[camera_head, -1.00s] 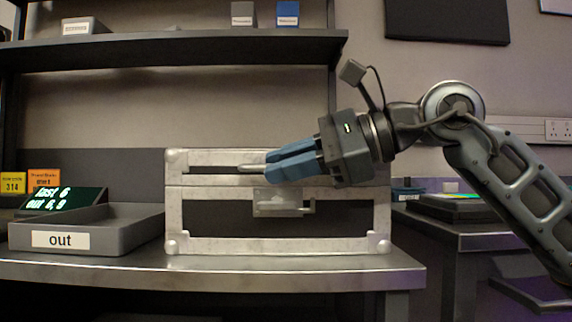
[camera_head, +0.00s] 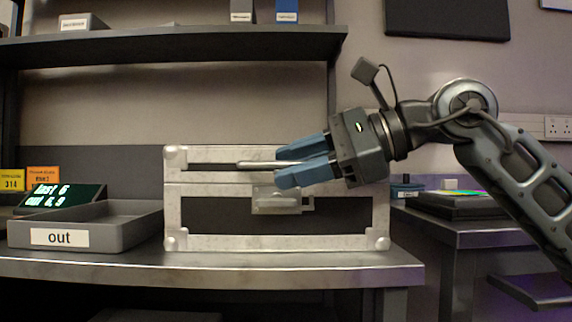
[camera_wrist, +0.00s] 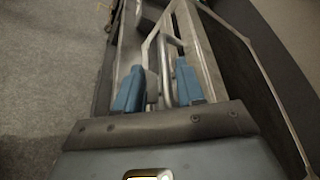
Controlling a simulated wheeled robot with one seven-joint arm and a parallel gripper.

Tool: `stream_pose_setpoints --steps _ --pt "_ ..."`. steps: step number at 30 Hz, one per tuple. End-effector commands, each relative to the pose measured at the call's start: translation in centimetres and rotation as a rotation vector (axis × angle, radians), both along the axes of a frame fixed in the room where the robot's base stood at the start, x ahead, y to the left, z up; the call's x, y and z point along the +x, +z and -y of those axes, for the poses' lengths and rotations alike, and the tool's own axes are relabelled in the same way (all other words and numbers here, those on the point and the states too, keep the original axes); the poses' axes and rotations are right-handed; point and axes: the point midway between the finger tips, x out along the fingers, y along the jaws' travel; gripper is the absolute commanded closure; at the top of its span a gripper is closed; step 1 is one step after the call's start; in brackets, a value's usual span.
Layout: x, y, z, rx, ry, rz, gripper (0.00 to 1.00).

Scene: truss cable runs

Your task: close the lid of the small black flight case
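The small black flight case (camera_head: 225,215), with silver metal edging, stands on the bench. Its lid (camera_head: 350,158) lies flat along the top of the body, with no clear gap at the seam in the head view. A metal bar handle (camera_head: 250,164) runs along the lid's front. A latch plate (camera_head: 280,201) sits on the front below the seam. My gripper (camera_head: 278,167) is in front of the lid with its blue fingers apart, one above and one below the bar. In the wrist view the bar (camera_wrist: 166,75) passes between the open fingers (camera_wrist: 158,88).
A grey tray labelled "out" (camera_head: 60,237) stands left of the case, with a small display (camera_head: 62,197) behind it. A shelf (camera_head: 170,47) runs above. The bench (camera_head: 200,267) is clear in front. A lower side table (camera_head: 475,235) stands at right.

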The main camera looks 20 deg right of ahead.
Motion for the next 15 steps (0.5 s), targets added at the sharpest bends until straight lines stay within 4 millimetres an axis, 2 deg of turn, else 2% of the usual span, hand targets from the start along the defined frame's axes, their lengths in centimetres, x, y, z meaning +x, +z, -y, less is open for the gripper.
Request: stream_pose_setpoints --steps 3,9,15 --pt "-1.1 0.9 1.7 0.001 -0.001 0.001 0.62" --pt "-2.8 1.6 4.0 -0.001 0.001 0.000 0.62" --pt "-3.4 1.7 4.9 -0.001 0.004 -0.001 0.62"
